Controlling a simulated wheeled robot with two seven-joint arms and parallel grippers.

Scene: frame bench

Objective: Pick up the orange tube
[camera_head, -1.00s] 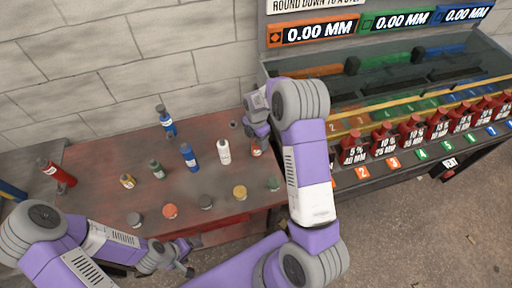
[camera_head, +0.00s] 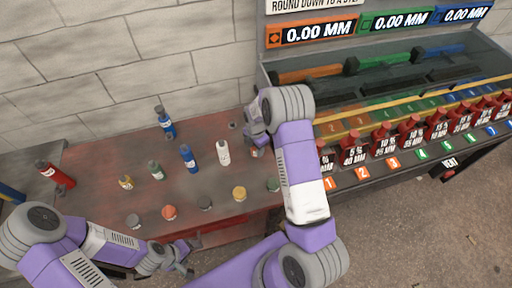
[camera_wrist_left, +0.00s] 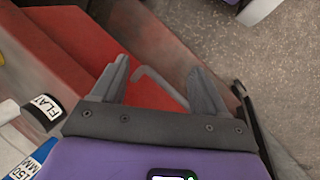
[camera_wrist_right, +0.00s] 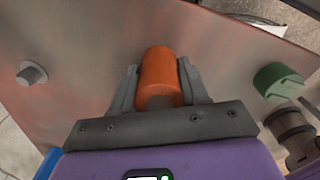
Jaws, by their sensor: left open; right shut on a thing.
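The orange tube (camera_wrist_right: 158,72) stands between the fingers of my right gripper (camera_wrist_right: 160,85) in the right wrist view. The fingers touch it on both sides and are shut on it. In the head view my right arm hides most of the tube, and only a small bit (camera_head: 254,153) shows beside my right gripper (camera_head: 257,143). My left gripper (camera_head: 184,262) is open and empty at the front of the bench. In the left wrist view my left gripper (camera_wrist_left: 155,78) has its fingers apart, with a bent grey handle behind them.
The red bench (camera_head: 110,185) holds several bottles, among them a white one (camera_head: 223,152) and a blue one (camera_head: 188,157), and several caps, one green (camera_wrist_right: 278,82).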

